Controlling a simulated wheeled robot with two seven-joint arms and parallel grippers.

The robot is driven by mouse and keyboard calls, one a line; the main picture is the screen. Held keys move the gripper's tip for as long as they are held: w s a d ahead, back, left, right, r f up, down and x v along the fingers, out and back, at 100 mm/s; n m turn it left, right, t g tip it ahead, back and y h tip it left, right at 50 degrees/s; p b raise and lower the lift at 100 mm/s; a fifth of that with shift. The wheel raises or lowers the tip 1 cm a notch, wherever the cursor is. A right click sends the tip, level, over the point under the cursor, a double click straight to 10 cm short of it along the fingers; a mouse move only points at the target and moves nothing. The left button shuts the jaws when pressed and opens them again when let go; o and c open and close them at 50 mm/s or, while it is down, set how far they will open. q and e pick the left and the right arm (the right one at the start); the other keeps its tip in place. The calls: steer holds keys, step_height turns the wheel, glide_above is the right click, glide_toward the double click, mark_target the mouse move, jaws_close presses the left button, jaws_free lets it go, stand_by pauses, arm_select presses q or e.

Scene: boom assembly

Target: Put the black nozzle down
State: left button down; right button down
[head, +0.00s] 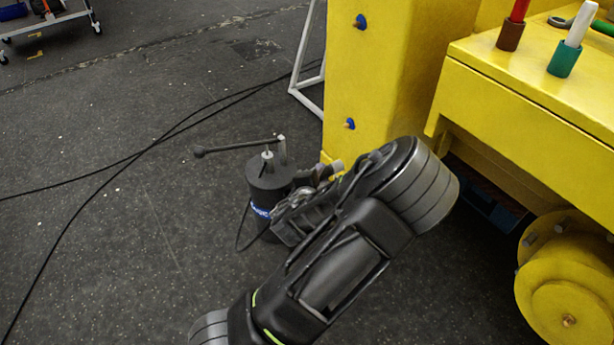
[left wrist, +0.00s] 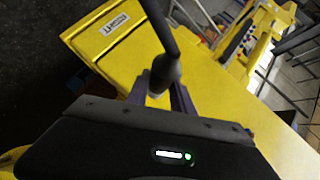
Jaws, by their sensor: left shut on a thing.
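The black nozzle is a thin dark rod (head: 235,146) with a small knob at its left end in the head view. My left gripper (head: 274,151) is shut on it, left of the yellow structure, and holds it roughly level. In the left wrist view my left gripper's (left wrist: 160,92) two fingers stand on either side of the nozzle's thick rounded end (left wrist: 164,73), and its thin shaft runs out of the top of the picture. I cannot tell how high it is above the floor. My right gripper is not in view.
A yellow structure (head: 515,91) fills the right side, with red and white handled tools in holders on its top. A yellow wheel hub (head: 569,290) is at lower right. A white frame (head: 305,66) stands behind. Black cables cross the dark floor, which is otherwise mostly open at left.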

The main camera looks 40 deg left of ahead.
arm_select(q)
steer(key=w+d+r+m+h, duration=0.2)
steer(key=w+d+r, duration=0.2)
steer(key=d, duration=0.6)
steer(key=w+d+r+m+t+h, duration=0.1)
steer(key=w+d+r+m+h, duration=0.1)
steer(key=d, duration=0.9)
step_height(320, 180, up, 3)
steer(key=shift+w+f+h, duration=0.2)
steer(key=shift+w+h, duration=0.4)
steer(key=shift+w, duration=0.35)
